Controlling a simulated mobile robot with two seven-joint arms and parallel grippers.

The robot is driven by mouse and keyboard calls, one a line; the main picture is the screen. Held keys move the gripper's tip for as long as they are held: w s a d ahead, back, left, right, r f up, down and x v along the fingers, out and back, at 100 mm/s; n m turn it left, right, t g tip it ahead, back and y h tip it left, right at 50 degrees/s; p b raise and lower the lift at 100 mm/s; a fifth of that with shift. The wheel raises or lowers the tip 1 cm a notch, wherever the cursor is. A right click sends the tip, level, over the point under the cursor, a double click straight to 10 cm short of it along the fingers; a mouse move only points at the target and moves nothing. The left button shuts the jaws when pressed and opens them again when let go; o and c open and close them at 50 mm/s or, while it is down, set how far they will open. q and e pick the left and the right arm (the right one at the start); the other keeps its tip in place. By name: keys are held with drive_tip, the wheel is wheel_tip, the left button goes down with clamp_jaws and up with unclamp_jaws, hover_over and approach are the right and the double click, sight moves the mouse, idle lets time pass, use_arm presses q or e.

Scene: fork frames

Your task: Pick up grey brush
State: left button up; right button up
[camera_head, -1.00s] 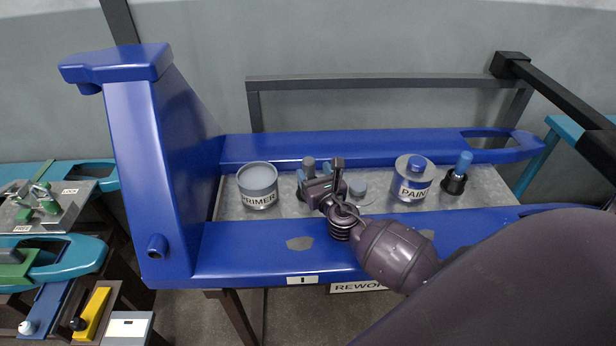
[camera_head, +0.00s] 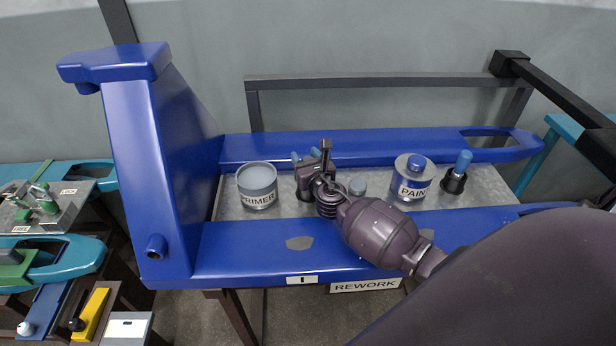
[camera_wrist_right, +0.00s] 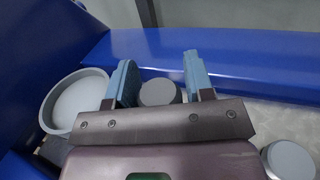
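The grey brush shows in the right wrist view as a round grey end (camera_wrist_right: 158,92) between the two blue fingertips. In the head view it is hidden behind my right gripper (camera_head: 305,155), and a dark holder (camera_head: 304,190) shows below. My right gripper (camera_wrist_right: 160,80) is open, with one finger on each side of the grey end. I cannot tell whether either finger touches it. My left gripper is not in view.
A tall blue post (camera_head: 135,165) stands left.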

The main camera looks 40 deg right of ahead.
drive_tip(key=c, duration=0.6)
use_arm(q)
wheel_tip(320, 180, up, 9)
drive_tip(key=p, duration=0.7)
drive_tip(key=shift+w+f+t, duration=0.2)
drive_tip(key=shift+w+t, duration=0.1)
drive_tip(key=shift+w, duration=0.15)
use_arm(e)
wheel_tip(320, 180, up, 20)
